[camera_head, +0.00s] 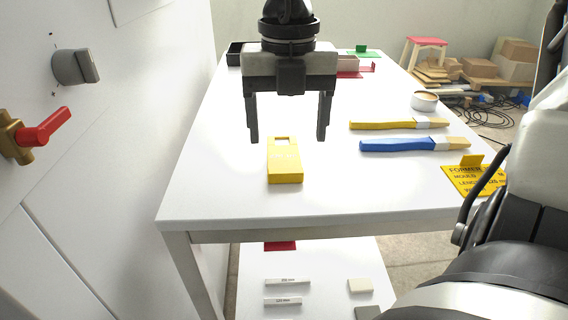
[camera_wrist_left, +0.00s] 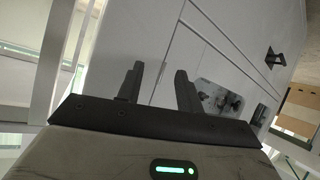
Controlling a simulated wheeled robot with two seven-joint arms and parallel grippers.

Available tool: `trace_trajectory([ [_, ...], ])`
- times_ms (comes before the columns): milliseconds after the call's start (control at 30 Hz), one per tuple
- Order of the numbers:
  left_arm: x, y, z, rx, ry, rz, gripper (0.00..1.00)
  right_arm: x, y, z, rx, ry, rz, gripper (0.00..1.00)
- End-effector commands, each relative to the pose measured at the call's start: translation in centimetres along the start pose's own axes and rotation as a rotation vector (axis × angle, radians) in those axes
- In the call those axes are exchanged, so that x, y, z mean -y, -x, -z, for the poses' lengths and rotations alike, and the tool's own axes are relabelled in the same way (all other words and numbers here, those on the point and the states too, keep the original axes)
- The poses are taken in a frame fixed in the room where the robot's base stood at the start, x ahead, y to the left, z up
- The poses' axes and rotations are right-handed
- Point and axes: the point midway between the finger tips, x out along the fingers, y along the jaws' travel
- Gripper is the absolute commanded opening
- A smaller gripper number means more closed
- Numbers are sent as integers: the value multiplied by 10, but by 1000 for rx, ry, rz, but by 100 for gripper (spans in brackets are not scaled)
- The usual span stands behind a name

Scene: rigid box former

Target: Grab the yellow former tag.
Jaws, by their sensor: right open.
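The yellow former tag (camera_head: 462,181) lies at the right edge of the white table, with dark printed lettering and a small upright tab. Part of its right side is hidden behind my arm. My right gripper (camera_head: 288,137) points down over the middle of the table, open and empty. It is well to the left of the tag and beyond it. A yellow block (camera_head: 285,166) with a slot near its top stands just in front of that gripper. My left gripper (camera_wrist_left: 157,85) shows only in the left wrist view, its fingers apart with nothing between them, facing a pale cabinet.
Yellow-handled (camera_head: 385,125) and blue-handled (camera_head: 400,145) brushes lie between the gripper and the tag's side of the white table (camera_head: 220,190). A round tub (camera_head: 425,100) stands behind them. A wall panel with a red lever (camera_head: 45,127) rises at left. The table's front left is clear.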

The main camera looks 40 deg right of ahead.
Motion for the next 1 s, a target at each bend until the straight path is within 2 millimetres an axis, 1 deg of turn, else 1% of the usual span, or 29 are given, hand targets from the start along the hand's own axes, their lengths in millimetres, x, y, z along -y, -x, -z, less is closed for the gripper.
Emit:
trace_trajectory([
  [167, 0, -1, 1, -3, -2, 0, 36, 0, -12, 1, -4, 0, 1, 75],
  [400, 0, -2, 0, -3, -3, -1, 36, -3, -47, 3, -5, -1, 0, 75],
  [467, 0, -2, 0, -3, -4, -1, 36, -3, -53, 3, -4, -1, 0, 75],
  [567, 0, -2, 0, -2, -4, -1, 36, -3, -58, 3, -2, 0, -1, 75],
  [767, 0, -2, -1, -1, -5, -1, 36, -3, -58, 3, -1, 0, -2, 75],
  [867, 0, -2, -1, -1, -5, -1, 36, -3, -58, 3, -1, -1, -2, 50],
  [900, 0, -2, -1, -1, -5, -1, 36, -3, -58, 3, -1, -1, -2, 38],
  [933, 0, -2, -1, -1, -5, -1, 36, -3, -58, 3, -1, -1, -1, 30],
  [967, 0, -2, -1, -1, -5, -1, 36, -3, -58, 3, -1, -1, -1, 27],
  [1000, 0, -2, -1, 0, -5, -1, 36, -3, -58, 3, -1, -1, -1, 27],
])
